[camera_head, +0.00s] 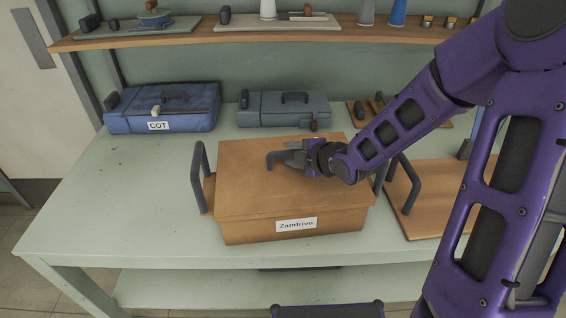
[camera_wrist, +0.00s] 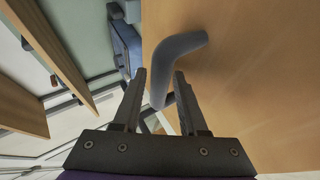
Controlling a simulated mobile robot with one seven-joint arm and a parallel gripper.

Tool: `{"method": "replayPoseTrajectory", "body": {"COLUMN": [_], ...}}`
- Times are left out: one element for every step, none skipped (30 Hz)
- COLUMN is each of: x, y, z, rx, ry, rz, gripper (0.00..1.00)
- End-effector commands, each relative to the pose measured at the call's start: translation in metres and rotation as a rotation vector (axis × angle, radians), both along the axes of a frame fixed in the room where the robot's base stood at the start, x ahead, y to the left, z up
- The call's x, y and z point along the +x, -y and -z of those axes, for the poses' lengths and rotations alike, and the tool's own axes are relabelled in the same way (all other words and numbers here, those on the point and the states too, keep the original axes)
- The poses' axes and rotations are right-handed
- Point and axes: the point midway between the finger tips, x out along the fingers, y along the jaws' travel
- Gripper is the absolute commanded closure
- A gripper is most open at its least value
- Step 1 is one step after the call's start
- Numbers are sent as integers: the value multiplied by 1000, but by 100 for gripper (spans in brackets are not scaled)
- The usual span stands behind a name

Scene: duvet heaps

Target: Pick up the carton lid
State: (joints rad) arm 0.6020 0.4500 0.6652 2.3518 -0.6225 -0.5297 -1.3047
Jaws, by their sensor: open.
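The carton lid (camera_head: 250,188) is a flat brown panel on top of the brown carton (camera_head: 250,229) labelled "Zandrivo". The lid seems to sit closed on it. A dark grey bent handle (camera_head: 271,158) stands on the lid. My gripper (camera_head: 284,157) is low over the lid, reaching in from the right at the handle. In the wrist view the lid (camera_wrist: 255,75) fills the right side, and the handle (camera_wrist: 183,44) runs down between my two open fingers (camera_wrist: 160,76). I cannot tell whether either finger touches it. My gripper partly hides the handle in the head view.
The carton has dark side handles, the left one (camera_head: 197,178) in clear view. A blue case (camera_head: 190,116) labelled "COT" and a grey case (camera_head: 265,112) stand behind. A wooden board (camera_head: 440,205) lies at right. The bench (camera_head: 110,205) is clear at left. A shelf (camera_head: 190,37) runs above.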

Motion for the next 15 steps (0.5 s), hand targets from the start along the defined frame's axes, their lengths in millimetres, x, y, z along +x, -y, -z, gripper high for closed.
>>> {"method": "replayPoseTrajectory", "body": {"x": [-1,-1,-2,-2,-2,-2,-2,-2,-2,-2,-2,-2,-2,-2,-2], "y": [1,1,1,1,1,1,1,1,1,1,1,1,1,1,1], "z": [1,2,2,2,2,2,2,2,2,2,2,2,2,2,2], "rx": [1,1,0,0,1,1,1,1,1,1,1,1,1,1,1], "ry": [0,0,0,1,1,1,1,1,0,0,0,0,0,0,0], "rz": [1,1,0,0,-1,-1,-1,-1,-1,-1,-1,-1,-1,-1,-1], "gripper": [58,58,58,58,58,58,58,58,58,58,64,71,76,82,89]}}
